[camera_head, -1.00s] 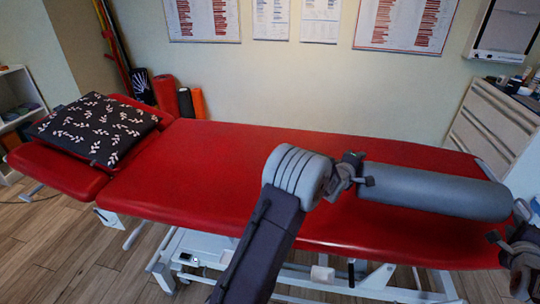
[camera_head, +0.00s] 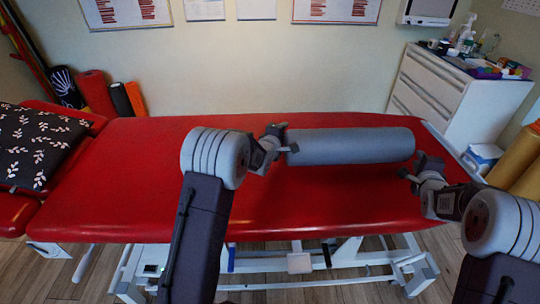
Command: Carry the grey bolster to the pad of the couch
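The grey bolster (camera_head: 350,146) is a smooth cylinder lying lengthwise over the right part of the red couch pad (camera_head: 150,190). It is level in the picture; I cannot tell if it rests on the pad or hangs just above. My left gripper (camera_head: 283,141) is at the bolster's left end, fingers spread, one seeming to touch it. My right gripper (camera_head: 412,168) is by the right end, toward the front, fingers spread. It looks close to or against the bolster; contact is unclear.
A dark leaf-patterned pillow (camera_head: 35,145) lies at the couch's left end. A white drawer cabinet (camera_head: 440,95) with bottles on top stands behind right. A white step stool (camera_head: 482,158) and tan rolls (camera_head: 518,160) are at far right. The pad's middle is clear.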

